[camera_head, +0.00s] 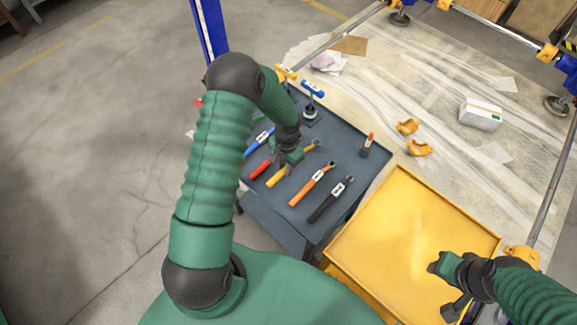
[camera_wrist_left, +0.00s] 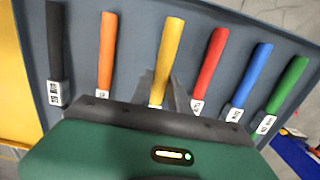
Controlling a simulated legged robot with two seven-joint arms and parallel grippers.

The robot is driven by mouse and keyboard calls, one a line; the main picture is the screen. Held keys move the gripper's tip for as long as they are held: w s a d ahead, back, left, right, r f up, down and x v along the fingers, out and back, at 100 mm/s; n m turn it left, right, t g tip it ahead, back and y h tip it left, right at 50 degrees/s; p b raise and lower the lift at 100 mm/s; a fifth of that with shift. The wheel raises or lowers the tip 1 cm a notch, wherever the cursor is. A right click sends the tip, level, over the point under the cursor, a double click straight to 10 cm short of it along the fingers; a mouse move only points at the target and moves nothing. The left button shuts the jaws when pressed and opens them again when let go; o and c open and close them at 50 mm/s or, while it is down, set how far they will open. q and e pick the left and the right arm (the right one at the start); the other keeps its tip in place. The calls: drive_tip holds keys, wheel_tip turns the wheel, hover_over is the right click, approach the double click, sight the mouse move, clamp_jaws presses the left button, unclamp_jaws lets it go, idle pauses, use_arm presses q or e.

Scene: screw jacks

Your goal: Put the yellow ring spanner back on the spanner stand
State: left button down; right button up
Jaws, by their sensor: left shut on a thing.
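The yellow ring spanner (camera_head: 277,179) is on the dark grey table top, between the red and orange spanners. My left gripper (camera_head: 287,163) is over it, shut on its shaft. In the left wrist view the yellow handle (camera_wrist_left: 168,50) sticks out past my left gripper's fingers (camera_wrist_left: 163,93); its ring end is hidden there by the gripper body. I cannot pick out a separate spanner stand; the spanners lie in a spaced row on the dark grey surface (camera_head: 335,215). My right gripper (camera_head: 443,288) is over the yellow tray, and its finger opening is unclear.
Orange (camera_head: 312,184) and black (camera_head: 331,199) spanners lie to the right; red (camera_head: 260,168) and blue (camera_head: 259,141) ones lie left. A blue T-handled tool (camera_head: 313,90) and a small post (camera_head: 366,147) stand beyond. The yellow tray (camera_head: 385,228) looks empty.

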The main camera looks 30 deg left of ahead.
use_arm(q)
drive_tip(key=shift+w+f, duration=0.2)
drive_tip(key=shift+f, duration=0.8)
drive_tip(key=shift+w+d+f, duration=0.1)
drive_tip(key=shift+w+f, duration=0.05)
drive_tip(key=shift+f, duration=0.15)
drive_tip(key=shift+s+d+r, duration=0.25)
drive_tip(key=shift+d, duration=0.2)
drive_tip(key=shift+f, duration=0.3)
drive_tip(key=c, duration=1.5)
unclamp_jaws()
drive_tip(key=shift+a, duration=0.2)
drive_tip(key=shift+o, duration=1.2)
drive_tip(key=shift+a+f, duration=0.1)
drive_tip(key=shift+a, duration=0.1)
drive_tip(key=shift+d, duration=0.1)
